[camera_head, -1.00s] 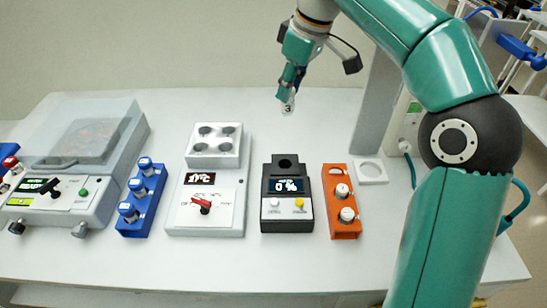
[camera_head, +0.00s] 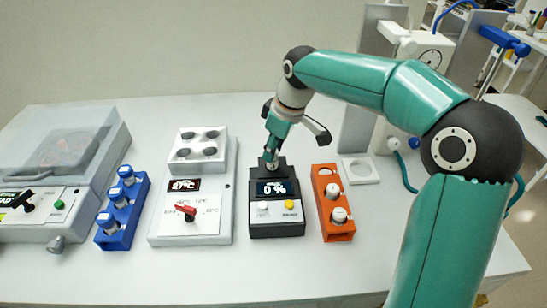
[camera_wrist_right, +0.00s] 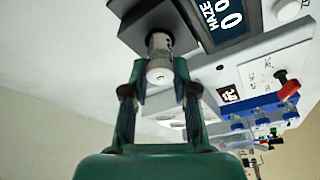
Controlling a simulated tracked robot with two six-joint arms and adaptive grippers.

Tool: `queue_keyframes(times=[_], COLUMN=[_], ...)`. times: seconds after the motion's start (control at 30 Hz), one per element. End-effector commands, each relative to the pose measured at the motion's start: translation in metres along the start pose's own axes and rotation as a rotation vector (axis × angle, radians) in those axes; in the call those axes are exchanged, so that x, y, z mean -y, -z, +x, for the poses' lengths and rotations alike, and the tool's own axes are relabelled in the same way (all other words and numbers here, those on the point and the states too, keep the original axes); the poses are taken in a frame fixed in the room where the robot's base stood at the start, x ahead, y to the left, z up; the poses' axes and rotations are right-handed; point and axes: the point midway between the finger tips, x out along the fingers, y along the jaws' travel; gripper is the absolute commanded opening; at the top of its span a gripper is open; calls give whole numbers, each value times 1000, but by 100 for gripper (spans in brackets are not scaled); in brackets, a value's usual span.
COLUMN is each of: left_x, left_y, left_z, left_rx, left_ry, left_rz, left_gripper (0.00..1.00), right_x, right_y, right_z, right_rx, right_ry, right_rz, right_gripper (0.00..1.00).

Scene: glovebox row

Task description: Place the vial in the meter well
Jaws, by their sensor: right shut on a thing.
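My right gripper (camera_head: 271,153) is shut on the vial and points down at the back of the dark meter (camera_head: 276,228). The wrist view shows the vial (camera_wrist_right: 158,42) between the two fingers (camera_wrist_right: 159,80), its white cap towards the camera. The meter's display reads 0 %. In the head view the gripper mostly hides the well and vial. My left gripper is not in view.
An orange rack (camera_head: 335,226) with white-capped vials stands right of the meter. A heater block (camera_head: 188,217) and a blue rack (camera_head: 118,238) stand to the left. A white square holder (camera_head: 375,170) is behind right. The front of the table is clear.

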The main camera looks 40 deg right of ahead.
Motion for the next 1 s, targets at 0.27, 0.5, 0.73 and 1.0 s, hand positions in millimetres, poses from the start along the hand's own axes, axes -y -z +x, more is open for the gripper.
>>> queue_keyframes(times=[0.27,0.5,0.73,1.0], left_x=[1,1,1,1], left_y=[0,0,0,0], left_z=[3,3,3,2], left_rx=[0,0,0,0], left_ry=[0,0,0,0], left_rz=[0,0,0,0], left_gripper=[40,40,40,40], right_x=[1,1,1,1], right_y=[-8,-7,-7,-7], right_z=[28,29,28,27], right_rx=[2,2,2,1], right_ry=[2,1,1,1], right_rz=[-1,-1,-1,-1], right_gripper=[0,0,53,53])
